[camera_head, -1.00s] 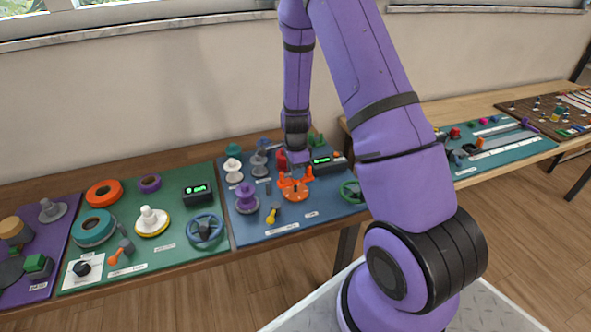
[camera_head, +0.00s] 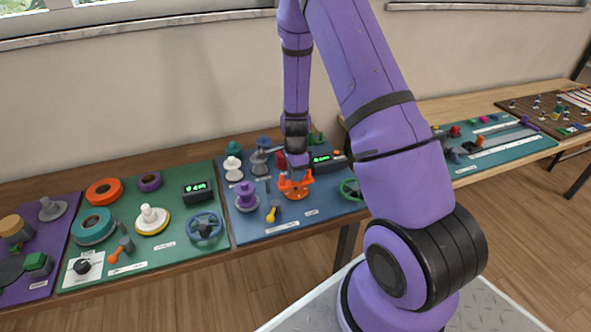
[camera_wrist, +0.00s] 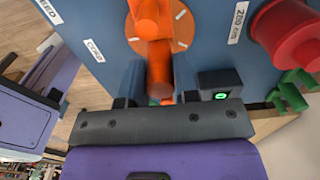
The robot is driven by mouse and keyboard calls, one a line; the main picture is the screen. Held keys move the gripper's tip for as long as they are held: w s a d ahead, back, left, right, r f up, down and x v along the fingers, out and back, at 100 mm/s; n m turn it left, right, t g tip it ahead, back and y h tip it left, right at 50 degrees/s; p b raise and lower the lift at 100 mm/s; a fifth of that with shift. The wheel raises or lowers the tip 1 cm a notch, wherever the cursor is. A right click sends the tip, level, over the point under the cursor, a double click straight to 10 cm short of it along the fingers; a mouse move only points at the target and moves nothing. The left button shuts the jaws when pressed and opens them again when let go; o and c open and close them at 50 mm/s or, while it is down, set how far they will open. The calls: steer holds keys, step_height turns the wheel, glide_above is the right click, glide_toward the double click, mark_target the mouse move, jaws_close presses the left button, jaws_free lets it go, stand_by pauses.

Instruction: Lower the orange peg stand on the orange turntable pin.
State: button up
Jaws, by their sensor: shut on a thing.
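The orange peg stand (camera_wrist: 159,70) is between the fingers of my gripper (camera_wrist: 160,92), which is shut on it in the wrist view. The orange turntable (camera_wrist: 183,28) is a flat disc with white marks, close beyond the stand. In the head view the orange stand's upright prongs (camera_head: 309,176) show just below my gripper (camera_head: 296,172), over the turntable on the blue board. The stand and fingers hide the turntable pin. I cannot tell whether the stand touches the pin.
A red spool (camera_wrist: 290,30) and a small box with a green light (camera_wrist: 220,86) are close by in the wrist view. A black display box (camera_head: 328,161) is behind right.

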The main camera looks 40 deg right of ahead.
steer(key=shift+f, duration=0.3)
steer(key=shift+f, duration=0.8)
steer(key=o, duration=1)
steer(key=shift+r, duration=0.1)
steer(key=shift+r, duration=3.95)
